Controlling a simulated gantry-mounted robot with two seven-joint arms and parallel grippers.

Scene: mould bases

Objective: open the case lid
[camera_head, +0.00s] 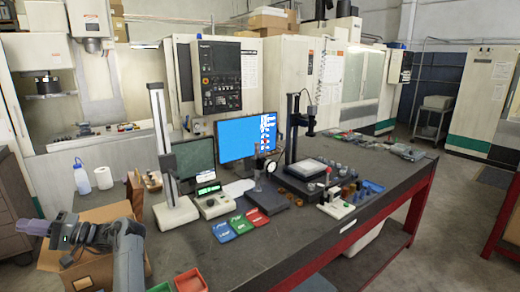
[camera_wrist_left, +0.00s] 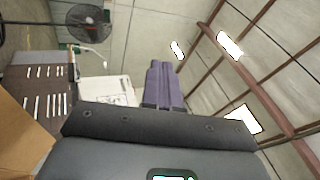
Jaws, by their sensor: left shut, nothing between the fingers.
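My left gripper (camera_head: 24,227) is at the lower left in the head view, its purple fingers pointing left over the open cardboard box (camera_head: 95,268), off the left end of the table. In the left wrist view the two fingers of the left gripper (camera_wrist_left: 161,66) lie together, shut and empty. No case with a lid can be clearly made out in either view. My right gripper is not in view.
The dark table (camera_head: 330,225) holds a tall height gauge (camera_head: 163,140), a monitor (camera_head: 246,137), a dial-gauge stand (camera_head: 266,190) and small coloured trays (camera_head: 234,225). A drawer cabinet (camera_head: 14,210) stands left.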

